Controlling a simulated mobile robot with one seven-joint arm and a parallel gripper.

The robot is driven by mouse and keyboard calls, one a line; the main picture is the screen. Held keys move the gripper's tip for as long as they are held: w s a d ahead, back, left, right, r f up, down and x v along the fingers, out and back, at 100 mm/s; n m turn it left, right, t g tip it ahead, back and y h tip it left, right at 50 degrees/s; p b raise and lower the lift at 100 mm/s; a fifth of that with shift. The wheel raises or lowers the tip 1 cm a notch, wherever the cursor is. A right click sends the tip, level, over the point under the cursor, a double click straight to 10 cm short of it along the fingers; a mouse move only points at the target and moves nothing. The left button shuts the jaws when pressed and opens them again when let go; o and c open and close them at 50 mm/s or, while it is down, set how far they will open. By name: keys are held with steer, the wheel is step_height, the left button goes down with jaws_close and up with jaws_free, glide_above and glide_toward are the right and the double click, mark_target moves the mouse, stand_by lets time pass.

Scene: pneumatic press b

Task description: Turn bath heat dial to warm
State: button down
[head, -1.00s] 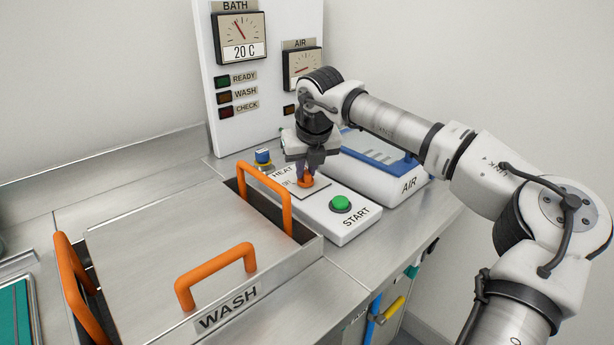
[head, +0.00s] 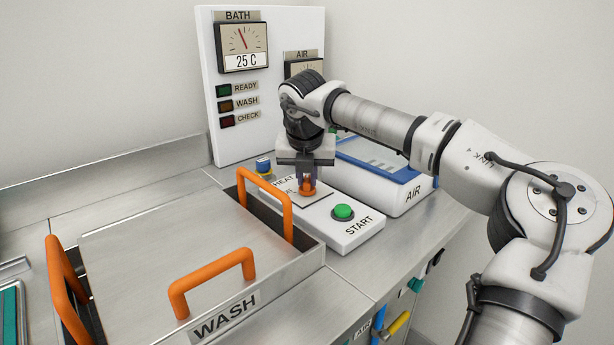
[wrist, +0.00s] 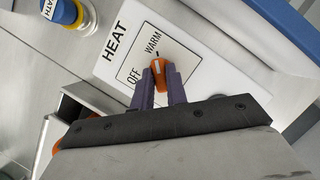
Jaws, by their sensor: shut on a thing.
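The orange heat dial (head: 308,187) sits on the white control box, next to the green START button. My gripper (head: 307,183) points down from above and is shut on the dial. In the wrist view the two purple fingers of my gripper (wrist: 160,85) stand on either side of the orange dial (wrist: 159,77). The bath gauge (head: 243,46) reads 25 C. My wrist hides part of the HEAT plate in the head view.
The wash tank (head: 225,315) with orange handles is left of the control box. The green START button (head: 343,212) is close to my gripper. The blue and white AIR unit (head: 395,195) stands to the right, and a blue BATH knob (head: 263,164) behind.

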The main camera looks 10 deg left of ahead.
steer(key=c, duration=1.4)
jaws_free()
steer(key=p+v, duration=0.1)
steer(key=v, duration=1.3)
steer(key=shift+p, duration=0.35)
steer(key=shift+w, duration=0.1)
